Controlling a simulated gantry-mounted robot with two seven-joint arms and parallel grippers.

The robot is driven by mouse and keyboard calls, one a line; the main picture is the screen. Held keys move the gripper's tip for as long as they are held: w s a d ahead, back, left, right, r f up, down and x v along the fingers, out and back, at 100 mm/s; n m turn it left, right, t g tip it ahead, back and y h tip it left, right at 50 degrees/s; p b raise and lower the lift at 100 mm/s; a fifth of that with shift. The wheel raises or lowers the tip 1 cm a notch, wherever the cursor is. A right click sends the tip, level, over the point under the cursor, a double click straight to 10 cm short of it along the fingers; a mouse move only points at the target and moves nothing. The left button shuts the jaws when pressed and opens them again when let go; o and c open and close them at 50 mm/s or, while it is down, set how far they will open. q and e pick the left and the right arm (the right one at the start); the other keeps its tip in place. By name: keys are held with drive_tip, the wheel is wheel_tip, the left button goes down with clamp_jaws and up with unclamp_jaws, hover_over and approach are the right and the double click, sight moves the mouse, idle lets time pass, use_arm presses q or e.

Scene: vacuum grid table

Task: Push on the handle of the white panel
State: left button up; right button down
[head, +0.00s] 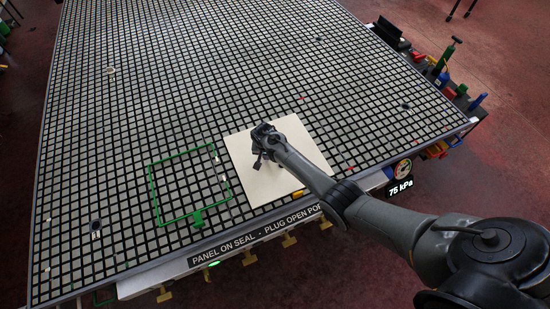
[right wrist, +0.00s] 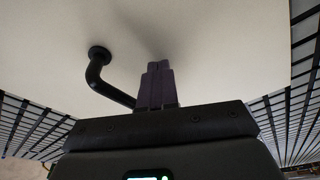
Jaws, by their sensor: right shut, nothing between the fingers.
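The white panel (head: 258,188) lies flat on the grid table near its front edge; it also fills much of the right wrist view (right wrist: 230,45). Its black handle (right wrist: 97,72) has a round foot on the panel, and its bar runs behind my right gripper's fingers. My right gripper (head: 258,163) is over the panel, and its purple fingers are together and empty in the right wrist view (right wrist: 158,75). The fingers are beside the handle bar; I cannot tell whether they touch it. In the head view my gripper and arm mostly hide the handle. My left gripper is not in view.
A green outline (head: 152,190) lies on the grid table (head: 200,60) left of the panel. A pressure gauge (head: 402,168) and a 75 kPa display (head: 399,187) are at the front edge. Several tools line the right edge. The grid behind the panel is largely clear.

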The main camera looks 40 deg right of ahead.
drive_tip(key=shift+w+a+r, duration=0.2)
drive_tip(key=shift+r, duration=0.15)
wheel_tip(320, 180, up, 8)
drive_tip(key=p, duration=0.8)
drive_tip(key=s+a+r+n+p, duration=0.1)
drive_tip(key=s+a+r+n, duration=0.3)
drive_tip(key=s+r, duration=0.3)
drive_tip(key=s+a+r+n+t+y+p, duration=0.1)
drive_tip(key=s+a+r, duration=0.5)
drive_tip(key=s, duration=0.8)
drive_tip(key=s+a+r+n+t+p, duration=0.1)
drive_tip(key=s+a+r+n+p, duration=0.2)
drive_tip(key=s, duration=0.8)
wheel_tip(320, 180, up, 5)
drive_tip(key=a+n, duration=0.2)
drive_tip(key=n, duration=0.1)
drive_tip(key=shift+s+f+n+y, duration=0.15)
drive_tip(key=shift+n+y, duration=0.15)
drive_tip(key=shift+y, duration=0.1)
